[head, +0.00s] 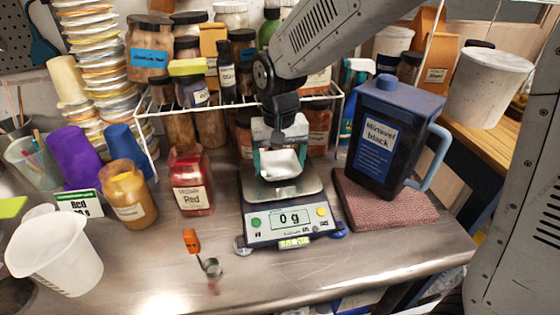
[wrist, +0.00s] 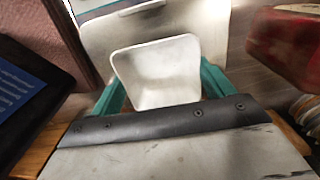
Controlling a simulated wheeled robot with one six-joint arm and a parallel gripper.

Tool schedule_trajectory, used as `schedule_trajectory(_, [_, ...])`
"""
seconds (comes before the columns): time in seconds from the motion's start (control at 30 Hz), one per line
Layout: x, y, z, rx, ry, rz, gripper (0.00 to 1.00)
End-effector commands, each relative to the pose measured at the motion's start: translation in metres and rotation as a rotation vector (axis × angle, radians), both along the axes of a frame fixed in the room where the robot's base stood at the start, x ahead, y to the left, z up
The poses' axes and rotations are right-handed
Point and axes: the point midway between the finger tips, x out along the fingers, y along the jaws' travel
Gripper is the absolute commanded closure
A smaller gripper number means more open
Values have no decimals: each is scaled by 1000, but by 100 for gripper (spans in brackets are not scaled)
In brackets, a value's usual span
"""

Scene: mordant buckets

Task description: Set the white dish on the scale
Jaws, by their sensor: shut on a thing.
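The white dish (head: 281,163) is a small square weighing dish. My gripper (head: 281,160) is shut on it, with teal fingers at its sides. In the head view the dish is over the steel pan of the scale (head: 262,199). I cannot tell whether it touches the pan. The scale display reads 0 g. In the wrist view the dish (wrist: 160,72) is between the teal fingers (wrist: 160,88), with the pale pan (wrist: 208,16) beneath and beyond it.
A red jar (head: 191,180) and a yellow jar (head: 128,194) stand left of the scale. A dark blue jug (head: 377,130) stands on a reddish mat (head: 400,212) at right. A small scoop with an orange handle (head: 191,240) lies in front. A wire rack (head: 150,135) with jars stands behind.

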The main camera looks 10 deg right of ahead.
Motion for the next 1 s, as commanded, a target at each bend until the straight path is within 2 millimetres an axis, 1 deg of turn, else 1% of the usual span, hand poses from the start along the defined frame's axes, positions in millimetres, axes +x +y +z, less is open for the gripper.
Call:
schedule_trajectory(0.07, [0, 0, -6, 0, 0, 0, 41])
schedule_trajectory(0.27, [0, 0, -5, 0, -1, -1, 41])
schedule_trajectory(0.4, [0, 0, -9, 0, 0, -1, 41])
schedule_trajectory(0.43, [0, 0, -9, 0, 0, -1, 14])
schedule_trajectory(0.47, [0, 0, -9, 0, 0, -1, 6])
schedule_trajectory(0.5, [0, 0, -8, 0, 0, -1, 0])
schedule_trajectory(0.77, [0, 0, -6, 1, -1, 0, 0])
schedule_trajectory(0.87, [1, 0, 2, 2, -4, 0, 0])
schedule_trajectory(0.97, [0, 0, 19, 2, -5, 0, 0])
schedule_trajectory(1.0, [1, 1, 28, 2, -6, 0, 0])
